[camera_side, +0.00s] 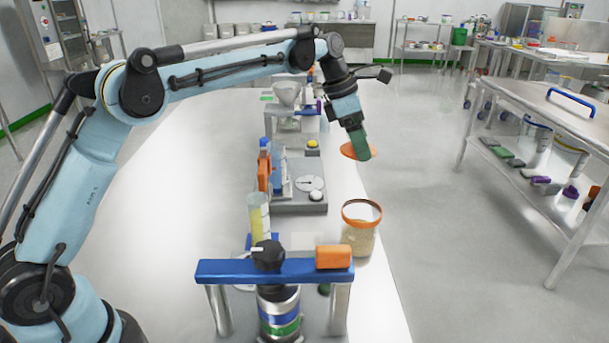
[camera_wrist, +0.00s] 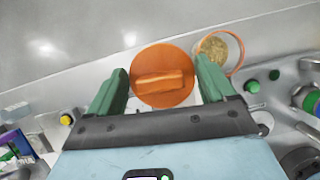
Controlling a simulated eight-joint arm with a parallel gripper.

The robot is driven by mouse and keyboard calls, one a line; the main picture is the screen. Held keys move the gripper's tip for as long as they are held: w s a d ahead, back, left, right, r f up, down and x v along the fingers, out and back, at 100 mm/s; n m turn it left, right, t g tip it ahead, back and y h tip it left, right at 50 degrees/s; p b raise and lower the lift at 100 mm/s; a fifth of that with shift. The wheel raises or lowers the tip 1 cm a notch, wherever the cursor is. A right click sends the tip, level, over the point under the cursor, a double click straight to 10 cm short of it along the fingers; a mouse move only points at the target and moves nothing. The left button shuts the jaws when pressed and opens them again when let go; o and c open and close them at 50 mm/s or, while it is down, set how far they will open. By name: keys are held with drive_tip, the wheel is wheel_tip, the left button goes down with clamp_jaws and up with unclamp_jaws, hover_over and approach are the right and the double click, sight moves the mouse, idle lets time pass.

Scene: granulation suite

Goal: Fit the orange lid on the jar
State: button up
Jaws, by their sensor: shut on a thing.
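The orange lid (camera_side: 347,152) is a round disc with a raised bar across it, seen clearly in the wrist view (camera_wrist: 148,94). My gripper (camera_side: 362,152) is shut on the lid, with its green fingers either side of it in the wrist view (camera_wrist: 163,82). It holds the lid in the air, well above the bench and beyond the jar in the side view. The jar (camera_side: 358,240) is clear with an orange rim and pale granules inside. It stands upright and open near the bench's right edge. In the wrist view the jar (camera_wrist: 222,48) is right of the lid, partly behind a finger.
A blue-topped stand (camera_side: 225,269) with an orange block (camera_side: 333,257) is in front of the jar. A grey scale-like device (camera_side: 300,205) and a beaker of yellow liquid (camera_side: 258,216) are to its left. The floor lies beyond the bench's right edge.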

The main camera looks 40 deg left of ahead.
drive_tip(key=shift+r, duration=0.35)
drive_tip(key=shift+s+d+r, duration=0.15)
drive_tip(key=shift+s+d, duration=0.05)
drive_tip(key=shift+d, duration=0.1)
hover_over(359, 228)
drive_tip(key=w+a, duration=0.2)
drive_tip(key=w, duration=0.2)
drive_tip(key=f, duration=0.2)
drive_tip(key=shift+s+d+f, duration=0.1)
drive_tip(key=shift+s+f, duration=0.05)
drive_tip(key=shift+f, duration=1)
drive_tip(key=shift+s+f, duration=0.15)
drive_tip(key=shift+f, duration=0.95)
drive_tip(key=shift+f, duration=1.05)
drive_tip(key=o, duration=0.9)
drive_tip(key=shift+c, duration=0.2)
drive_tip(key=shift+r, duration=0.1)
